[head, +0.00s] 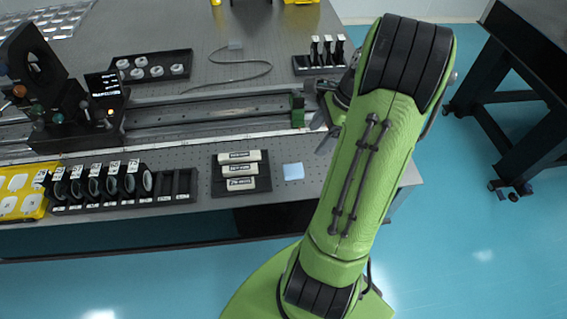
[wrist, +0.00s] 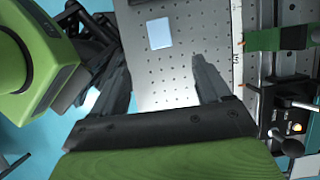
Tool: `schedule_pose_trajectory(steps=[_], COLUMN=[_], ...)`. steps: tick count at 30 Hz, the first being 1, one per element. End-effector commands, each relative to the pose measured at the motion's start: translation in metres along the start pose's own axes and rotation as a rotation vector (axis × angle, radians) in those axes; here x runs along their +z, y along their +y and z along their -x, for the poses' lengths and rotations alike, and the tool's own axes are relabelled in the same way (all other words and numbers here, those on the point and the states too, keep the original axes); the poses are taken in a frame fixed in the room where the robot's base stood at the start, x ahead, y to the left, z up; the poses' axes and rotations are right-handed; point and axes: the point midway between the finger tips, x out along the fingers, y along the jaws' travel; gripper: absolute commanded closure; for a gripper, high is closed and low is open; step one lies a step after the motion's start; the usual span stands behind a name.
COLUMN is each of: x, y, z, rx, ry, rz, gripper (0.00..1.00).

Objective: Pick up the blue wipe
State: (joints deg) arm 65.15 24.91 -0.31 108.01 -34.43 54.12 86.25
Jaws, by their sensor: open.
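The blue wipe (head: 293,171) is a small, pale blue square lying flat on the optical table (head: 330,168) near its front edge. It also shows in the wrist view (wrist: 159,33), beyond the fingertips and roughly between their lines. My gripper (wrist: 162,65) is open and empty, with both fingers apart. In the head view my green arm partly covers the gripper (head: 322,130), which is above the table, behind and to the right of the wipe. The gripper is apart from the wipe.
A black tray with labelled white pieces (head: 241,173) sits just left of the wipe. A rail (head: 220,116) with a green block (head: 297,110) runs behind it. A rack of round optics (head: 120,187) is further left. Bare table surrounds the wipe's right side.

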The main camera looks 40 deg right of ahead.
Motion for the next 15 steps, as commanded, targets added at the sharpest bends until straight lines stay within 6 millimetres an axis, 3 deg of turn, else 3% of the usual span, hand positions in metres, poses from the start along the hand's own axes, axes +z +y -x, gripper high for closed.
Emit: schedule_pose_trajectory(steps=[1, 7, 15], x=[-0.001, -0.001, 0.000], y=[0.001, 0.001, 0.000], z=[-0.019, -0.070, -0.100], rx=[0.004, 0.005, 0.001], ry=[-0.002, -0.001, 0.002], rz=[0.004, 0.005, 0.006], gripper=[0.23, 0.23, 0.23])
